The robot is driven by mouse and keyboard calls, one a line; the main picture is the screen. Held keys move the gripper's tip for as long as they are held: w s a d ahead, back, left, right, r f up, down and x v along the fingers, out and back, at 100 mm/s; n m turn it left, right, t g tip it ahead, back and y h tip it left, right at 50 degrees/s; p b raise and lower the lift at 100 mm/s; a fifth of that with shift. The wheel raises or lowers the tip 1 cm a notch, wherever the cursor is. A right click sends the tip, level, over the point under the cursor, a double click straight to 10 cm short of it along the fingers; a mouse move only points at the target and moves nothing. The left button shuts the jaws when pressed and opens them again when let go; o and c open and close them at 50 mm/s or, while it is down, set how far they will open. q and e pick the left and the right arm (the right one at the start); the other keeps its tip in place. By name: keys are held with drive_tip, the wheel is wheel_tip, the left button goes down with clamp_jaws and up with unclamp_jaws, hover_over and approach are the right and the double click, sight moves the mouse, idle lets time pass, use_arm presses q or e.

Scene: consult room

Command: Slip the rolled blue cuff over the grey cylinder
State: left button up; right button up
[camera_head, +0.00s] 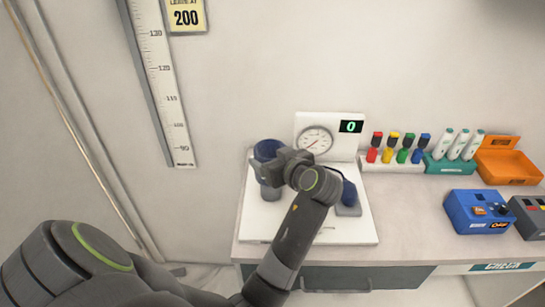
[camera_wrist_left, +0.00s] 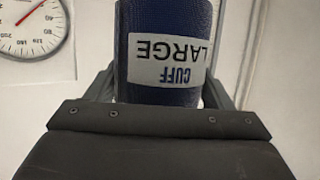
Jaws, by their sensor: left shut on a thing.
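The rolled blue cuff (camera_head: 266,149) is held upright in my left gripper (camera_head: 268,168), on the left side of the white board. In the left wrist view the cuff (camera_wrist_left: 165,25) stands between the fingers, and its white label reads "CUFF LARGE" upside down. The grey cylinder (camera_head: 270,194) shows just below the gripper, on the white board. The gripper hides where cuff and cylinder come closest, so I cannot tell whether the cuff is around the cylinder's top or above it. My right gripper is not in view.
The white board (camera_head: 330,232) carries a panel with a dial gauge (camera_head: 314,140) and a display reading 0. A dark blue object (camera_head: 349,193) stands on a grey block to the right, partly behind my arm. Coloured bottles, an orange tray (camera_head: 509,168) and a blue box (camera_head: 478,212) are farther right.

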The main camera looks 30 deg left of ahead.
use_arm(q)
drive_tip(key=shift+f+b, duration=1.05)
drive_tip(key=shift+f, duration=0.35)
drive_tip(key=shift+f+b, duration=1.65)
drive_tip(key=shift+f, duration=0.45)
drive_tip(key=o, duration=1.1)
